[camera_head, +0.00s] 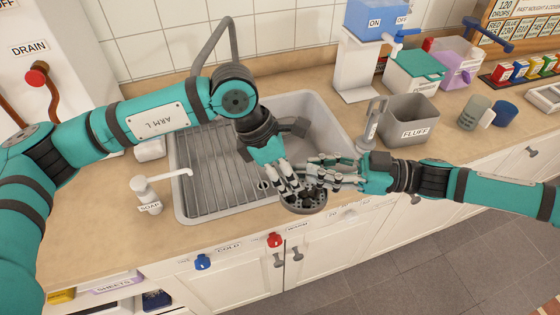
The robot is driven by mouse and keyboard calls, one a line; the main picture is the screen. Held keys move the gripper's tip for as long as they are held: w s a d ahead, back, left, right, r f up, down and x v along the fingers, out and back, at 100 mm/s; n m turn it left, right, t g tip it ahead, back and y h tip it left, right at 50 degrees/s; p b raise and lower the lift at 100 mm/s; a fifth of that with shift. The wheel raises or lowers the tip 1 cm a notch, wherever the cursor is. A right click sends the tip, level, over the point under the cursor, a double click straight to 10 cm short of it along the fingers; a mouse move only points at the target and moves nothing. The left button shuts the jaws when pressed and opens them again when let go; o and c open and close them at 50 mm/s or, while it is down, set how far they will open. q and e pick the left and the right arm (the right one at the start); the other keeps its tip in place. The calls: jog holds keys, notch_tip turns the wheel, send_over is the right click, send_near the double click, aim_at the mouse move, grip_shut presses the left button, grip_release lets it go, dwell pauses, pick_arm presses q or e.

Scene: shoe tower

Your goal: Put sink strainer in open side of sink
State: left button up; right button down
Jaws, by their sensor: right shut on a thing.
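The dark grey round sink strainer (304,206) is at the sink's front edge, partly hidden by fingers. My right gripper (312,172) reaches in from the right and is shut on the strainer. My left gripper (291,194) comes down from above, with its fingertips at the strainer's left side. Whether it is open or shut is unclear because the fingers overlap. The grey sink (330,108) has a rod rack (210,165) over its left side. Its right side is open (318,135), partly hidden by my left wrist.
A soap dispenser (149,193) stands left of the sink. A grey FLUFF bin (408,122) and a small grey dispenser (372,125) stand to its right. The tall faucet (233,40) rises behind the sink. Blue (202,262) and red (274,240) knobs are on the cabinet front.

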pick_arm(q)
jog(key=shift+d+f, duration=0.1)
jog(key=shift+f, duration=0.25)
jog(key=shift+c, duration=0.4)
grip_shut()
pick_arm(e)
jog(key=c, duration=1.3)
grip_release()
jog(key=shift+d, duration=0.1)
